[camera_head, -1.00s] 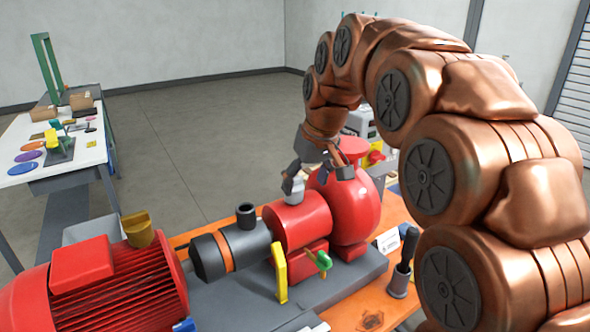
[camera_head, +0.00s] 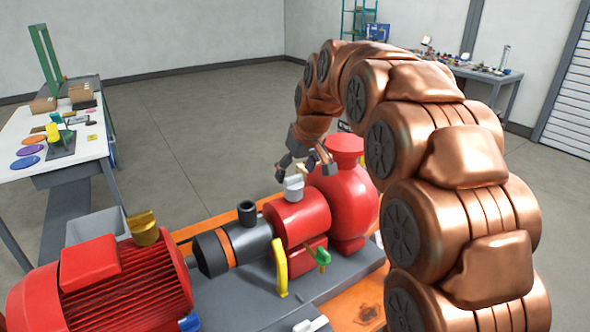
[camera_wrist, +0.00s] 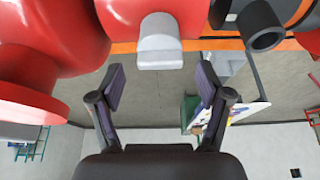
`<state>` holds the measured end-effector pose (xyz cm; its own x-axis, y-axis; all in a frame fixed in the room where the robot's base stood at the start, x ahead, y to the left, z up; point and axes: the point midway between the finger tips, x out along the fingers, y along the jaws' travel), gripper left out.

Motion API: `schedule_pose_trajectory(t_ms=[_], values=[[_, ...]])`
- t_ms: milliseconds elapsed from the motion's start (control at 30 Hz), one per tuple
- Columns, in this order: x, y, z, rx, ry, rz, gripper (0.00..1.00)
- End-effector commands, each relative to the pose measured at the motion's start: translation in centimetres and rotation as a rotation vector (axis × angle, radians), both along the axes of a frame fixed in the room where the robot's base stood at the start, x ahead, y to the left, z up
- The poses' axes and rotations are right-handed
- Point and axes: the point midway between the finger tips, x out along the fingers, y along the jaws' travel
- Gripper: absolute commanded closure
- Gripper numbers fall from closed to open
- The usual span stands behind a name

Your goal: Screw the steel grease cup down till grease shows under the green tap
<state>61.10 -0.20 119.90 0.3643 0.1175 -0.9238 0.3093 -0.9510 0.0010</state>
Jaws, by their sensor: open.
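The steel grease cup (camera_head: 293,187) stands upright on top of the red bearing housing (camera_head: 298,219). It also shows in the wrist view (camera_wrist: 159,44), at the top, between and beyond the fingers. My gripper (camera_head: 304,172) is open and empty close to the cup, just above it in the head view. In the wrist view the open fingers (camera_wrist: 160,88) point toward the cup with a gap, and nothing is between them. The green tap (camera_head: 321,256) is on the front of the housing's lower part. I cannot make out any grease under it.
A red pump casing (camera_head: 347,200) stands right beside the cup. A dark cylinder with a black stub (camera_head: 246,212) and a finned red motor (camera_head: 120,280) lie to the left. A yellow lever (camera_head: 280,268) stands beside the tap.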

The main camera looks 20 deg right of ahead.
Motion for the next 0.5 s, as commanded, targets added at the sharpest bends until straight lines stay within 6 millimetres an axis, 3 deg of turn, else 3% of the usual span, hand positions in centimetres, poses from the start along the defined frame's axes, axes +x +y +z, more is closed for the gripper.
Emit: schedule_pose_trajectory(t_ms=[200,500], values=[[0.4,0.2,-1.2,0.001,0.003,0.001,0.23],[0.4,0.2,-1.3,0.001,0.001,0.0,0.25]])
